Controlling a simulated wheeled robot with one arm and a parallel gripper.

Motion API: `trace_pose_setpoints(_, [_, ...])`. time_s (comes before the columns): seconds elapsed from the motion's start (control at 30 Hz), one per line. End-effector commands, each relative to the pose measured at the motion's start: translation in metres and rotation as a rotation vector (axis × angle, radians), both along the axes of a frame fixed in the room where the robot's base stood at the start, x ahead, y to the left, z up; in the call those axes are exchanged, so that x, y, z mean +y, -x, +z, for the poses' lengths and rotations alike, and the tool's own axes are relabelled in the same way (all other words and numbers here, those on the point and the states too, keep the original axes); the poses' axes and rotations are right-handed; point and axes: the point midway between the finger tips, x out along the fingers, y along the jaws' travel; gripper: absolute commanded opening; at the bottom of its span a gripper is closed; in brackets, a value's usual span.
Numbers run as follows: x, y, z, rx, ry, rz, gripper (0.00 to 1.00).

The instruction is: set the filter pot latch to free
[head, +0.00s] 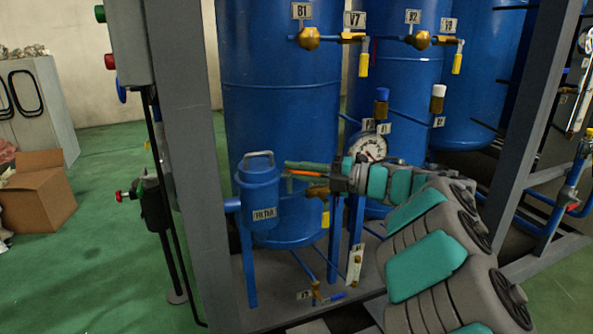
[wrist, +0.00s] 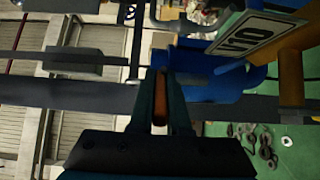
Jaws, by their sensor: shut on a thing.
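The blue filter pot (head: 258,192), with a FILTER label and a lid with a hoop handle, stands upright in front of a large blue tank. My gripper (head: 292,170) reaches in from the right, its fingertips beside the pot's upper right side. In the wrist view my gripper (wrist: 160,90) is shut on a narrow orange-brown bar, which looks like the filter pot latch (wrist: 160,103). A blue body, likely the pot (wrist: 205,80), lies just beyond the fingertips. The latch's far end and pivot are hidden, so its setting cannot be read.
A pressure gauge (head: 369,148) sits just behind my wrist. A grey frame post (head: 188,150) stands left of the pot. Valves with yellow handles, such as V7 (head: 362,63), are higher up. A cardboard box (head: 38,193) lies on the open green floor at left.

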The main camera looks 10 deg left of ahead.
Motion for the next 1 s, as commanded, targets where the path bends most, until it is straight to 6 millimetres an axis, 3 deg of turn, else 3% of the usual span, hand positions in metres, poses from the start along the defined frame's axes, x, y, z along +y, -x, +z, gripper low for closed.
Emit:
trace_pose_setpoints(0.03, [0.000,0.000,-0.002,0.002,0.003,0.000,0.00])
trace_pose_setpoints(0.07, [0.000,0.000,-0.002,0.002,0.003,0.000,0.17])
trace_pose_setpoints(0.3, [0.000,0.000,-0.001,0.000,0.001,-0.001,0.44])
trace_pose_setpoints(0.63, [-0.005,0.000,-0.001,0.000,0.001,-0.003,0.45])
trace_pose_setpoints(1.0, [-0.060,0.003,-0.002,0.000,0.000,-0.004,0.45])
